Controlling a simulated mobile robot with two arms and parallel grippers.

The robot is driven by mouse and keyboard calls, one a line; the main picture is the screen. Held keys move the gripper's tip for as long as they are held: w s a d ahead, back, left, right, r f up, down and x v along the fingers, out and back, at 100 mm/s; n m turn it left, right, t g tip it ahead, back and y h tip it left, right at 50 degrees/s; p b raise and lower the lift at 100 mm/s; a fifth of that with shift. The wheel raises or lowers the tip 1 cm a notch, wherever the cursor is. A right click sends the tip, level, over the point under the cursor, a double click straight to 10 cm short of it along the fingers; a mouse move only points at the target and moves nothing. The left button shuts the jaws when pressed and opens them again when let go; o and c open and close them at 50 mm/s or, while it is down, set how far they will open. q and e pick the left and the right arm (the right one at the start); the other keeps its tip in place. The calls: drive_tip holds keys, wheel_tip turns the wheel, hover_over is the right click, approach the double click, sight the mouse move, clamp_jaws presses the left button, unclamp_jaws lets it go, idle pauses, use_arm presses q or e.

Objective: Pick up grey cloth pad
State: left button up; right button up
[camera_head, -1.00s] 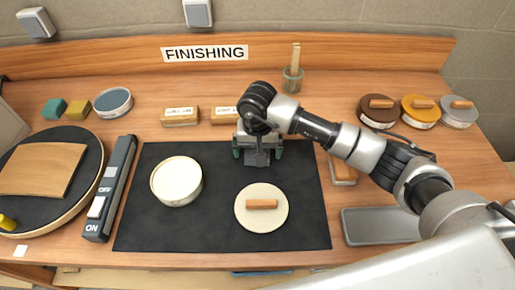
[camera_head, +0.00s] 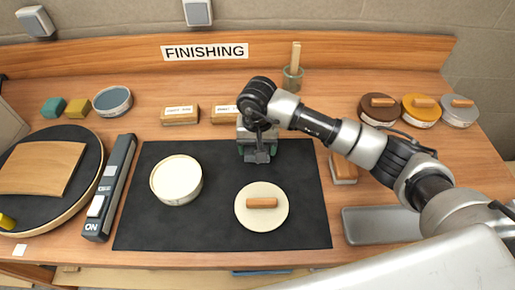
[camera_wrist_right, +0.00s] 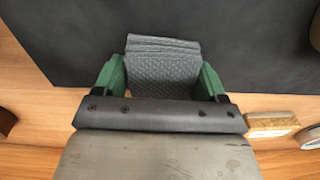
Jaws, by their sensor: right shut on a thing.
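The grey cloth pad (camera_wrist_right: 160,68) is a folded, textured dark grey piece between the green fingers of my right gripper (camera_wrist_right: 162,78) in the right wrist view. In the head view the pad (camera_head: 259,156) shows just below my right gripper (camera_head: 257,148), over the back edge of the black mat (camera_head: 225,215). The gripper is shut on the pad, with a finger at each side. I cannot tell whether the pad touches the mat. My left gripper is not in view.
A cream-coloured open tin (camera_head: 176,180) and a round lid with a wooden handle (camera_head: 262,205) sit on the mat. Labelled blocks (camera_head: 180,115) stand behind it. A glass jar with a stick (camera_head: 292,78) is at the back. A grey tray (camera_head: 380,225) lies right.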

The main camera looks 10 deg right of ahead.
wheel_tip(320, 180, up, 3)
drive_tip(key=shift+f+b, duration=0.1)
drive_tip(key=shift+b, duration=0.55)
drive_tip(key=s+r+b, duration=0.1)
drive_tip(key=s+r, duration=0.2)
drive_tip(key=s, duration=0.3)
drive_tip(key=s+d+r+b, duration=0.1)
drive_tip(key=s+r, duration=0.3)
drive_tip(key=s, duration=0.1)
drive_tip(key=shift+s+r, duration=0.15)
drive_tip(key=shift+s, duration=0.2)
